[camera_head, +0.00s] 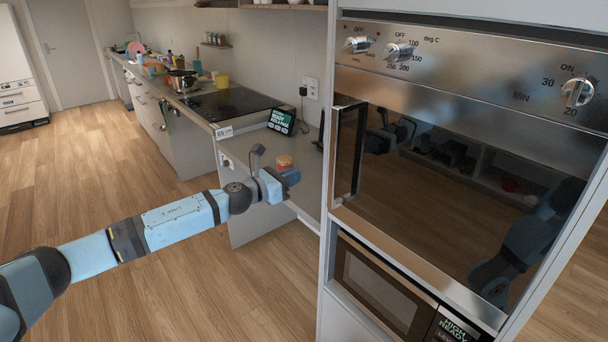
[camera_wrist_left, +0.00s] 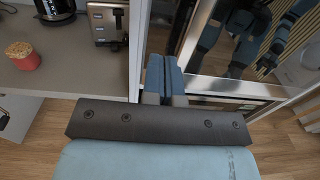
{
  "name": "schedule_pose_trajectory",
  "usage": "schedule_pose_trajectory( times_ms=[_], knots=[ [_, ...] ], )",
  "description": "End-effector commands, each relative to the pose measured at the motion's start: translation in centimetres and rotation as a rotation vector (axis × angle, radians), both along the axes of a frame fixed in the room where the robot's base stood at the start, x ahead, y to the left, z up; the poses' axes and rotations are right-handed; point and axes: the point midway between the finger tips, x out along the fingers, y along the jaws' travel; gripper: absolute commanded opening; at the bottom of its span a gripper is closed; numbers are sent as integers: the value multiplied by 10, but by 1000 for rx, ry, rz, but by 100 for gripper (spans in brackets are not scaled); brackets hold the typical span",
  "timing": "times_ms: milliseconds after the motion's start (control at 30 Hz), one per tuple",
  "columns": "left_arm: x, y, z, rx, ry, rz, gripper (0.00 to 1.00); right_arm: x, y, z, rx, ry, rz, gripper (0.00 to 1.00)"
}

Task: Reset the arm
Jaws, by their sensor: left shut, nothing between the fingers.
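My left arm reaches in from the left in the head view, and its gripper (camera_head: 288,178) is at the front edge of the low counter, left of the oven. In the left wrist view the blue fingers (camera_wrist_left: 163,75) are together with nothing between them. They point toward the gap between the counter and the oven front (camera_wrist_left: 215,65). My right gripper is not in view.
The built-in oven (camera_head: 450,170) has a black vertical handle (camera_head: 347,150); a microwave (camera_head: 385,285) sits below. A red jar (camera_head: 285,162) stands on the counter, with a toaster (camera_wrist_left: 108,22) nearby. Open wooden floor (camera_head: 110,170) lies left.

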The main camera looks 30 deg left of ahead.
Motion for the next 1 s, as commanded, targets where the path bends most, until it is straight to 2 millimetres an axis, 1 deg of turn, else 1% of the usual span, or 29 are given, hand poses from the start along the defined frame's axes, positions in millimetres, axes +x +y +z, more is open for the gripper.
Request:
schedule_pose_trajectory(
  times_ms=[33,200,433,533,667,767,800,867,1000],
  knots=[
    [-5,2,-2,1,0,0,0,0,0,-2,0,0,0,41],
    [-14,5,-1,1,0,-1,0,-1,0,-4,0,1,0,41],
    [-16,6,0,-3,1,-1,0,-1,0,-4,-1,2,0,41],
    [-19,0,-6,-41,22,-3,0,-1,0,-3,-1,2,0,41],
    [-32,-21,-28,-189,103,-4,0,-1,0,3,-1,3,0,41],
    [-48,-43,-51,-367,197,1,0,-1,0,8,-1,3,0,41],
    [-55,-51,-60,-443,239,7,0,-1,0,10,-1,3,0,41],
    [-67,-64,-73,-556,299,15,0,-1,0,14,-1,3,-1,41],
    [-96,-90,-103,-819,442,50,0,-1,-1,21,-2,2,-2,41]
  ],
)
